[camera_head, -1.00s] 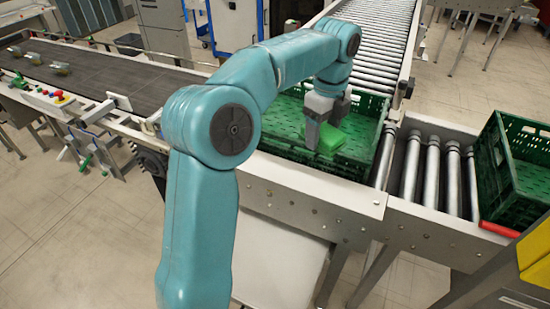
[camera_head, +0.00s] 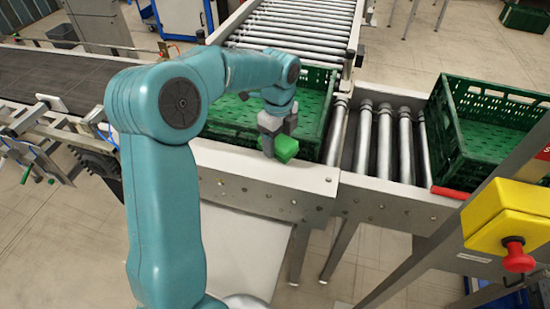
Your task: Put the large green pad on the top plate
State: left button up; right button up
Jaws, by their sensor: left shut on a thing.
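The large green pad (camera_head: 285,148) is a bright green block. My left gripper (camera_head: 270,148) is shut on it and holds it at the near edge of the green crate on the conveyor, in front of the crate's near side. The gripper's fingers hide part of the pad. A pale surface (camera_head: 250,250), which may be the top plate, shows low in the picture below the conveyor frame, partly behind my left arm; I cannot tell for sure. My right gripper is not in view.
The green crate (camera_head: 318,112) sits on the conveyor behind my gripper. Another green crate (camera_head: 455,150) stands at the right on rollers (camera_head: 385,140). A metal conveyor rail (camera_head: 260,180) runs in front. A yellow box with a red button (camera_head: 518,258) is at the lower right.

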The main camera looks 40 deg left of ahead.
aim_at(277, 169)
pick_arm(q)
notch_tip(277, 169, down, 3)
jog(key=shift+d+f, duration=0.1)
jog(key=shift+s+f, duration=0.15)
jog(key=shift+f, duration=0.1)
jog(key=f, duration=0.4)
jog(key=shift+w+f+p, duration=0.2)
jog(key=shift+w+p, duration=0.05)
jog(key=shift+p, duration=0.1)
jog(key=shift+s, duration=0.25)
jog(key=shift+f, duration=0.1)
jog(key=o, duration=1)
jog(key=shift+w, duration=0.2)
jog(key=shift+s, duration=0.1)
